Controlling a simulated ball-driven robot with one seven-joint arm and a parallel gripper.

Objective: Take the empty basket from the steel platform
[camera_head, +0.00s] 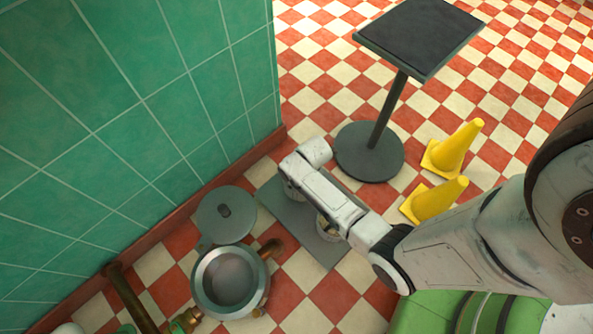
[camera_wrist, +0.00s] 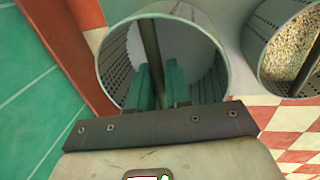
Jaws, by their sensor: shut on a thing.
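The empty basket (camera_wrist: 112,62), a perforated metal cylinder with an upright rod in its middle, is in the wrist view. My gripper (camera_wrist: 158,88) reaches into its mouth with green fingers and is shut on the basket, apparently at the rod; the exact contact is hard to see. In the head view the basket (camera_head: 290,190) is mostly hidden under my wrist. The steel platform (camera_head: 285,218) is a flat grey slab on the floor beneath my forearm. I cannot tell whether the basket touches it.
A second basket (camera_wrist: 290,45) holding grain stands right of the empty one. A green tiled wall (camera_head: 130,100), a pedestal table (camera_head: 420,38) and yellow cones (camera_head: 455,150) border the area.

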